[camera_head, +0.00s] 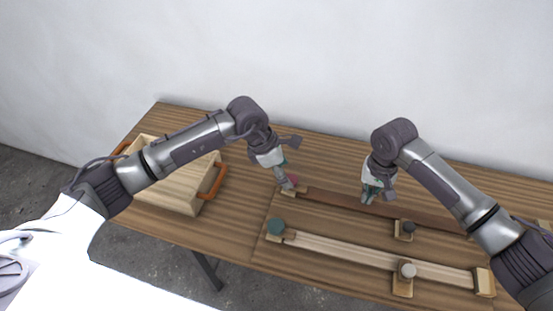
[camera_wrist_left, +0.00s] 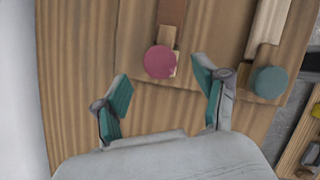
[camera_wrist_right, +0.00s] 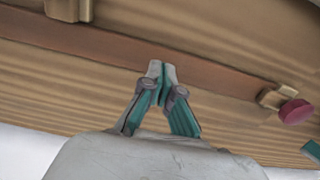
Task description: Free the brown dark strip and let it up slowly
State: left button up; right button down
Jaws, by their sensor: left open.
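The dark brown strip (camera_head: 335,199) lies along the back of the board; it also shows in the right wrist view (camera_wrist_right: 220,74). At its left end is a tan block with a pink-red knob (camera_wrist_left: 160,62), which also shows in the right wrist view (camera_wrist_right: 296,111). My left gripper (camera_head: 287,184) is open at this knob, which shows just beyond and between its spread fingertips (camera_wrist_left: 161,72). My right gripper (camera_head: 367,197) is at the strip's middle, fingertips together (camera_wrist_right: 162,72) over its edge. Whether they touch it is unclear. A dark-knobbed block (camera_head: 407,227) sits by the strip's front side.
A pale strip (camera_head: 340,249) lies in front, with a teal knob (camera_head: 275,227) at its left end and a light grey knob (camera_head: 407,270) along it. A wooden box (camera_head: 180,190) with orange handles stands at the left. The wall is behind the table.

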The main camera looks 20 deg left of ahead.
aim_at(295, 185)
pick_arm(q)
jog(key=shift+x, duration=2.35)
jog(key=shift+r, duration=0.1)
jog(key=c, duration=1.2)
pick_arm(e)
jog(key=shift+f, duration=0.15)
jog(key=shift+f, duration=0.6)
jog(key=shift+f, duration=0.1)
